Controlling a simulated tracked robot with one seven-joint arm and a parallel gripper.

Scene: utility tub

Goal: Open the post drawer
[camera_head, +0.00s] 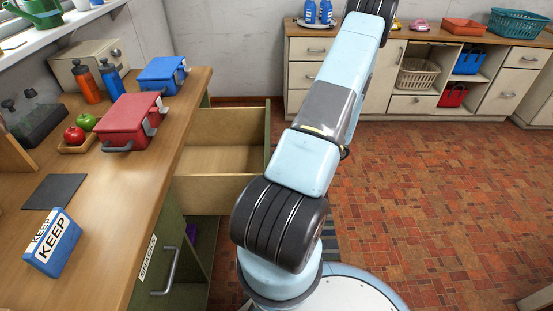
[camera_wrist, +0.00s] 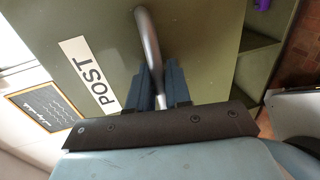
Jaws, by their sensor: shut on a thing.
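The post drawer shows pulled well out of the wooden counter in the head view (camera_head: 215,160), its inside empty where I can see it. Its green front with the white POST label (camera_wrist: 88,75) fills much of the wrist view. A curved metal handle (camera_wrist: 147,40) stands out from that front. My gripper (camera_wrist: 160,82) has its dark fingers on either side of the handle and is shut on it. In the head view my gripper is hidden behind my arm.
A front labelled SNACKS (camera_head: 148,257) with its own handle is nearer on the counter. The counter (camera_head: 110,190) holds a red box (camera_head: 130,120), a blue box (camera_head: 162,75) and a KEEP box (camera_head: 53,247). The tiled floor (camera_head: 430,210) at right is clear.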

